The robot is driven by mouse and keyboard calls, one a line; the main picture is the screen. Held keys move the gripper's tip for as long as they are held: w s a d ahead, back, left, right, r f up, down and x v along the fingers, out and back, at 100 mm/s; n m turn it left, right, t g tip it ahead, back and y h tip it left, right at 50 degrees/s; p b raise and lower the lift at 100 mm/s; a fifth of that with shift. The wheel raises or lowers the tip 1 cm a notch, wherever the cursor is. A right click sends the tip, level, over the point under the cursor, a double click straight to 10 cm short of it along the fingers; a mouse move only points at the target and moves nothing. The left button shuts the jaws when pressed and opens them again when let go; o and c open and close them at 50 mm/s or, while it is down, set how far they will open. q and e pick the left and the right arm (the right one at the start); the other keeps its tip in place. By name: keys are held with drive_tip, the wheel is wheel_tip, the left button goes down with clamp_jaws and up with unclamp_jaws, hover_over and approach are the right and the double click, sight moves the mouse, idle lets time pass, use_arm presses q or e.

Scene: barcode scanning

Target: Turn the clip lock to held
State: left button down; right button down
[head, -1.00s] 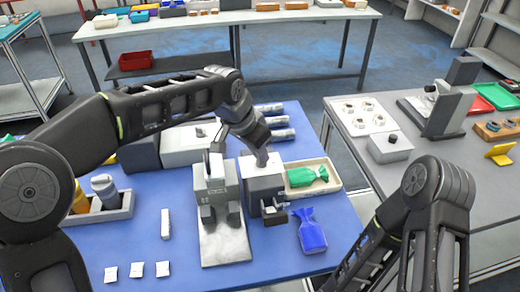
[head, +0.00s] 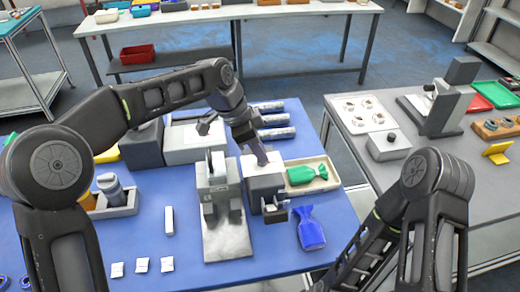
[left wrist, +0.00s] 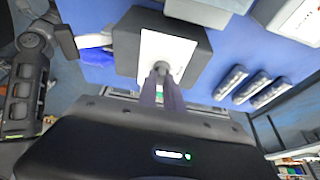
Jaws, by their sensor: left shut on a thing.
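A grey block (head: 266,188) with a white top stands on the blue table, right of a metal stand with a pale plate (head: 226,240). A dark bracket-like clip (head: 274,213) sticks out at its front. My left gripper (head: 262,160) points down onto the block's top. In the left wrist view, the block's white top (left wrist: 176,48) carries a small round grey knob (left wrist: 160,67). My left fingers (left wrist: 161,84) are shut on this knob, partly hiding it. The knob's turn position cannot be read.
A cream tray with a green bag (head: 306,174) lies right of the block, and a blue bag (head: 309,229) lies in front. A grey holder with bottles (head: 116,203) stands left. Small white packets (head: 141,265) lie at the front left; table around them is clear.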

use_arm(q)
drive_tip(key=c, duration=1.5)
unclamp_jaws()
drive_tip(key=shift+b+v, duration=0.7)
drive_tip(key=shift+v, duration=3.2)
